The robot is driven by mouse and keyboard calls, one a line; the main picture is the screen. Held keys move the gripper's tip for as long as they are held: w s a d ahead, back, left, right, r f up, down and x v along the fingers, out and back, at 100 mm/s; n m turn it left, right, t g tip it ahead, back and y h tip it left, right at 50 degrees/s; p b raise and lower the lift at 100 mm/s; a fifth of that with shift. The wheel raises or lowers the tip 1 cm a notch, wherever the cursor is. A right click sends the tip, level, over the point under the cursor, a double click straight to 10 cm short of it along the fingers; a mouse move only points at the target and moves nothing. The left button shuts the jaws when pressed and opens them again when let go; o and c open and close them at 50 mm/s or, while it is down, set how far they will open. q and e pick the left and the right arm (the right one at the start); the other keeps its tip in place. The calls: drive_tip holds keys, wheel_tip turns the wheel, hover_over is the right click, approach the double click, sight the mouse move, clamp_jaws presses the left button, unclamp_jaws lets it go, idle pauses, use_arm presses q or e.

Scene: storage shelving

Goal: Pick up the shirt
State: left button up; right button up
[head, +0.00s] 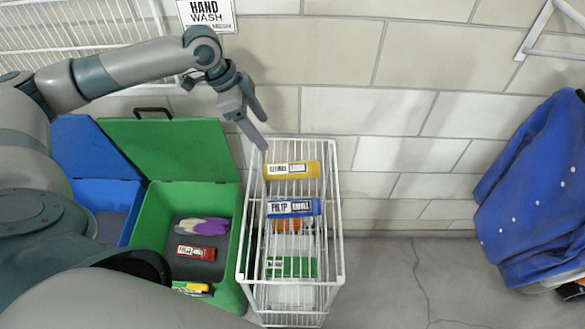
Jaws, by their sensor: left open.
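A blue shirt (537,190) with small white dots hangs at the right edge of the head view, partly cut off by the frame. Its lower part drapes down over the grey floor in the picture, with some white and orange cloth showing below it. My left gripper (259,131) is open and empty, pointing down above the back end of the white wire rack. It is far to the left of the shirt and apart from it. My right gripper does not show.
A white wire rack (341,240) with several coloured packages stands at the centre. An open green bin (152,222) and a blue bin (128,214) are to its left. A white wall bracket (535,32) is at the upper right. The floor (405,275) between rack and shirt is clear.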

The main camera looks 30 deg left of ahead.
use_arm(q)
drive_tip(key=shift+d, duration=0.1)
drive_tip(key=p, duration=0.4)
hover_over(288, 165)
drive_tip(key=s+a, duration=0.1)
drive_tip(key=a, duration=0.1)
wheel_tip(288, 165, down, 11)
drive_tip(key=shift+r, duration=0.2)
drive_tip(key=shift+f, duration=0.4)
drive_tip(key=shift+w+d+f+p, duration=0.15)
drive_tip(key=shift+d+f+p, duration=0.25)
drive_tip(key=shift+p, duration=0.1)
drive_tip(key=p+x, duration=0.1)
drive_tip(key=x, duration=0.2)
drive_tip(key=shift+d+p, duration=0.1)
drive_tip(key=shift+p, duration=0.2)
drive_tip(key=shift+d+f, duration=0.1)
drive_tip(key=shift+f, duration=0.4)
